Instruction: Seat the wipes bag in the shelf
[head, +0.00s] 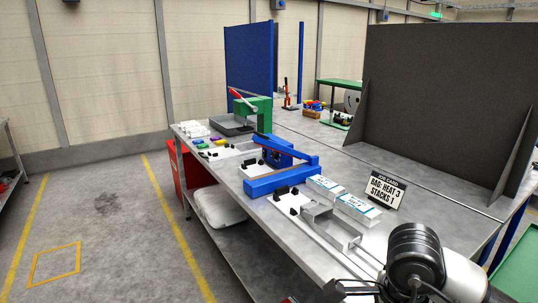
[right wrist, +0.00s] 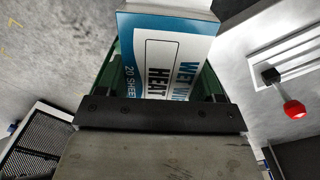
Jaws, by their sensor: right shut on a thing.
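In the right wrist view my right gripper (right wrist: 162,92) is shut on the wipes bag (right wrist: 166,52), a white and blue pack with printing that includes "HEAT" and "20 SHEE". Green shows along both sides of the bag; its lower end is hidden behind the dark gripper bar. In the head view part of my right arm fills the bottom right, and I cannot make out the held bag there. The bench's under-shelf (head: 236,236) carries a white sack (head: 215,205); I cannot tell whether this is the task's shelf. My left gripper is not in view.
The bench top holds a green press (head: 256,112), a blue sealer (head: 280,165), white-blue packs (head: 357,209), an open metal tray (head: 331,229) and a job card (head: 387,189). A dark panel (head: 440,95) stands behind. The floor at left is clear. A red knob (right wrist: 295,109) shows in the wrist view.

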